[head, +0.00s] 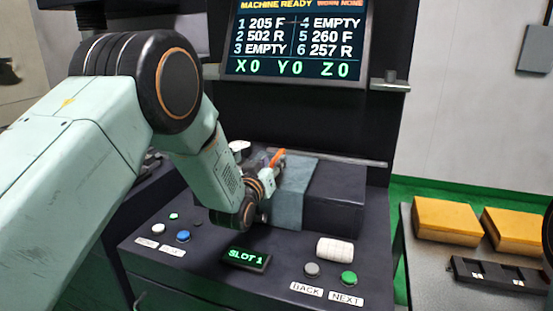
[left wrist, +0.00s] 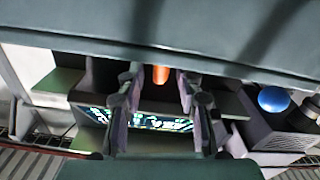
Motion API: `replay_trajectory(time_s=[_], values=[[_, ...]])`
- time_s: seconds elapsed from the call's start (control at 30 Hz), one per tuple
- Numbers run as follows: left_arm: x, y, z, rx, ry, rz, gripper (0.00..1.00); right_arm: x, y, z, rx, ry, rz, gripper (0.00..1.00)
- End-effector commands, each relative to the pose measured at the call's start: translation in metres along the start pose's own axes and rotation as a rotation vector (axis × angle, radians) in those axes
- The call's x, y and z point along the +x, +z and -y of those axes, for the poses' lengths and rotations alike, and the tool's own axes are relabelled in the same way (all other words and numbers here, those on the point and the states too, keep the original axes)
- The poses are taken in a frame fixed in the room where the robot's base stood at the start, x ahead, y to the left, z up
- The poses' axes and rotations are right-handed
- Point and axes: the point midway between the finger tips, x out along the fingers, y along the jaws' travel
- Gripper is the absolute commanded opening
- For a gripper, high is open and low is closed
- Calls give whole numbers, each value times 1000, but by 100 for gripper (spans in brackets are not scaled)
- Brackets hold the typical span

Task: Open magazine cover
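The magazine appears to be the dark box (head: 335,197) on the machine's console, with a grey-blue panel (head: 296,192) on its left part. I cannot tell for sure which part is the cover. An orange piece (head: 277,157), perhaps a handle, shows at the panel's upper left; it also shows in the left wrist view (left wrist: 160,74). My left gripper (head: 272,172) is beside the panel, close to the orange piece. In the left wrist view its two fingers (left wrist: 158,100) are apart, with the orange piece in line with the gap. Contact cannot be told. My right gripper does not show clearly.
The console front carries a SLOT 1 display (head: 246,258), a white roll-like piece (head: 335,251), a green button (head: 348,278) and a blue button (head: 183,236). A large screen (head: 295,38) stands behind. Yellow blocks (head: 446,220) lie on a side table at right.

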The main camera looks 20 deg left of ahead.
Motion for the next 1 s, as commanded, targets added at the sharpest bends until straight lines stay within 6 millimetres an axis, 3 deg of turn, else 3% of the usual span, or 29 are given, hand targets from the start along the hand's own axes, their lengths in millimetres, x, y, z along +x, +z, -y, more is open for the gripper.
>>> replay_trajectory(time_s=[0.3, 0.7, 1.0], values=[[33, 1, 0, 0, 0, 1, 36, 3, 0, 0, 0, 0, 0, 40], [40, 1, 0, 0, 0, 2, 36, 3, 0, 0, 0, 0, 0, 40], [40, 1, 0, 0, 0, 1, 10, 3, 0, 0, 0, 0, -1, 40]])
